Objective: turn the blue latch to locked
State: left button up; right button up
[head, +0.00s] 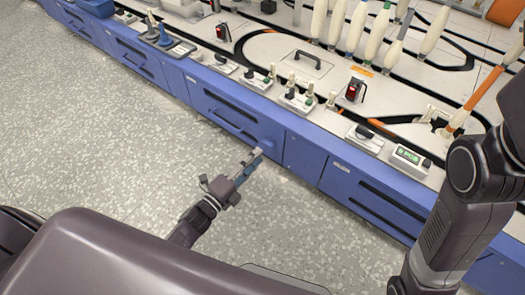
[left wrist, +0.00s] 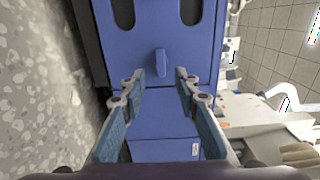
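The blue latch (left wrist: 161,62) is a small blue tab on the blue front panel (left wrist: 160,40). In the left wrist view it stands upright in the picture, centred beyond the gap between my fingertips. In the head view the latch (head: 268,145) shows as a small blue piece on the cabinet front, just past my fingertips. My left gripper (left wrist: 160,88) is open and empty, with one blue-grey finger on each side of the gap. It also shows in the head view (head: 250,166), in front of the panel. I cannot tell whether the fingertips touch anything. My right gripper is out of view.
The blue cabinet front (head: 310,160) runs diagonally across the head view, with dark slots. Its white top (head: 275,45) carries several bobbins, a black handle (head: 308,60) and small control boxes (head: 365,139). Speckled floor (head: 100,130) lies clear in front.

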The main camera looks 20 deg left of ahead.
pick_arm(q)
jog(key=v, duration=0.7)
jog(key=shift+r, duration=0.1)
